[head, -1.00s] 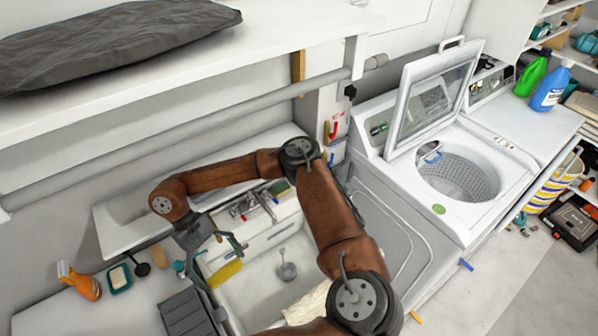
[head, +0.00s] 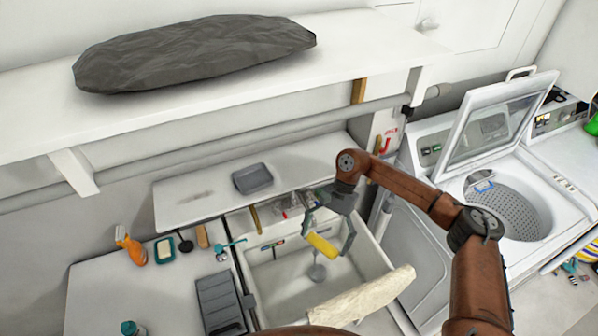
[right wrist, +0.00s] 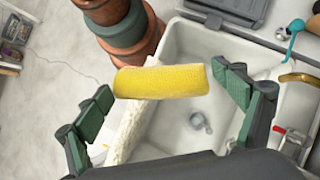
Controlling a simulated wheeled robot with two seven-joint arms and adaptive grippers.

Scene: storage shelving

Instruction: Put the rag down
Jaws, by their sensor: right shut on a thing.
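The rag, a yellow rolled cloth (head: 322,245), is held over the white sink basin (head: 262,285). My right gripper (head: 330,235) is shut on it, reaching in from the right. In the right wrist view, the yellow rag (right wrist: 160,81) lies crosswise between the two green-padded fingers of my right gripper (right wrist: 168,98), clear of the basin floor. The fingers look widely spaced around the roll. My left gripper is not in view.
A cream towel (head: 360,298) lies over the sink's front edge. A grey ribbed rack (head: 220,302) stands left of the sink. An orange spray bottle (head: 130,245) and brushes sit on the left counter. A grey tray (head: 252,178) rests on the ledge behind. An open washer (head: 520,190) is right.

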